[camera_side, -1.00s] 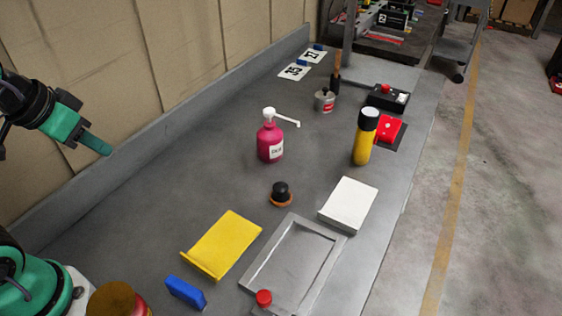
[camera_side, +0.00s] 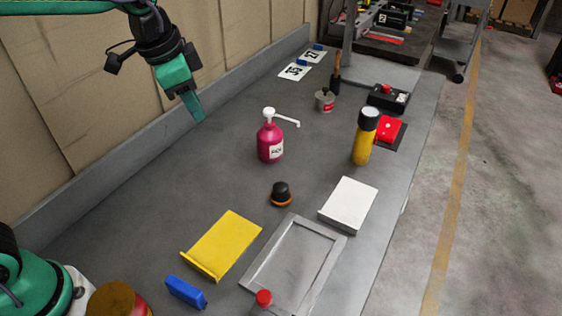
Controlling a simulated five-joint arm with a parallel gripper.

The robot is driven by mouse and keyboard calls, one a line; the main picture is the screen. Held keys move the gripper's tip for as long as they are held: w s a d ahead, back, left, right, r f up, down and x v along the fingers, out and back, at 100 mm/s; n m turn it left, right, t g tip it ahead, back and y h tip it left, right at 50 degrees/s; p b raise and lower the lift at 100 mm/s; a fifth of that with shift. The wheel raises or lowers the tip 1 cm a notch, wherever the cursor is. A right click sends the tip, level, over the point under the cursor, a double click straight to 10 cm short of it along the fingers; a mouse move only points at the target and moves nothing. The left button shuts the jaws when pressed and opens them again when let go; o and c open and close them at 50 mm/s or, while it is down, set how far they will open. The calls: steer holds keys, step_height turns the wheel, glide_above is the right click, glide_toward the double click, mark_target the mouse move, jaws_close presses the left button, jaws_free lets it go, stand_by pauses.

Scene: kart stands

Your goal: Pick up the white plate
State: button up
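The white plate (camera_side: 349,203) lies flat on the grey table, right of centre, near the table's right edge. It has a raised lip along its near side. My gripper (camera_side: 197,112) hangs in the air at the upper left, pointing down, far to the left of the plate and beyond it. Its green fingers appear as one shape from this side, so I cannot tell whether they are open or shut. I see nothing held in it.
A grey tray (camera_side: 325,238) lies just in front of the plate. A yellow plate (camera_side: 225,243), a black-and-orange knob (camera_side: 281,193) and a pink pump bottle (camera_side: 270,142) stand to the left. A yellow cylinder (camera_side: 363,142) stands behind the plate.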

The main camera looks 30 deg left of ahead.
steer(key=w+d+f+m+g, duration=0.1)
steer(key=w+d+f+m, duration=0.25)
steer(key=d, duration=0.25)
steer(key=w+d+f+m+g, duration=0.1)
steer(key=w+d+f+m, duration=0.15)
steer(key=w+d, duration=0.3)
steer(key=m+g, duration=0.1)
steer(key=m, duration=0.4)
glide_above(333, 217)
steer(key=shift+y, duration=0.4)
step_height(333, 217, down, 13)
steer(key=shift+s+r, duration=0.1)
steer(key=shift+s, duration=0.05)
steer(key=shift+f, duration=1.35)
steer(key=shift+f, duration=0.1)
steer(key=shift+f, duration=2.55)
jaws_close()
